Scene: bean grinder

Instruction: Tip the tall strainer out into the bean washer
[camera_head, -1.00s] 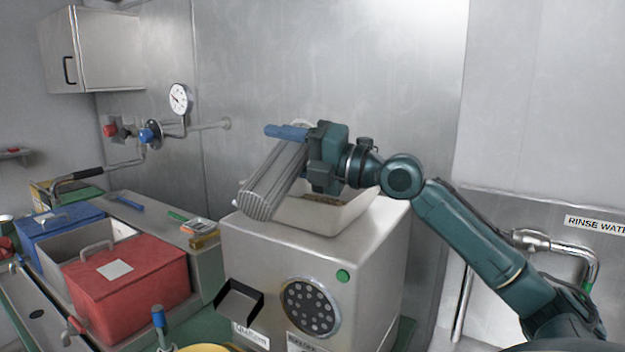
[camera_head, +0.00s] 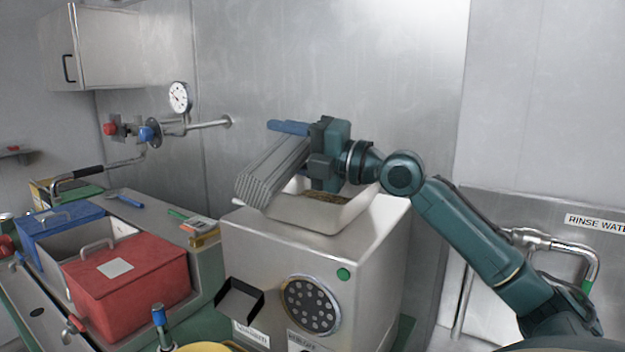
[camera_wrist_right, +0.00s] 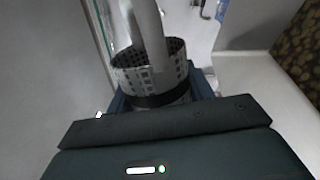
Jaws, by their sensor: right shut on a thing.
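The tall strainer (camera_head: 272,172) is a grey ribbed metal cylinder with a blue handle (camera_head: 288,128). My right gripper (camera_head: 322,162) is shut on it and holds it tilted over the left side of the bean washer's hopper (camera_head: 305,215), its far end pointing down and left. In the right wrist view a perforated metal part of the strainer (camera_wrist_right: 150,75) shows beyond the gripper. The bean washer (camera_head: 260,260) is a steel box with a round perforated plate and a green button. Brown beans (camera_wrist_right: 303,55) lie in the hopper. The strainer's mouth is largely hidden by my gripper.
A red lidded box (camera_head: 130,285) and a blue one (camera_head: 65,220) stand on the left counter. A pipe with a gauge (camera_head: 179,97) runs along the wall behind. A rinse water pipe (camera_head: 585,250) is at the right. Space above the hopper is free.

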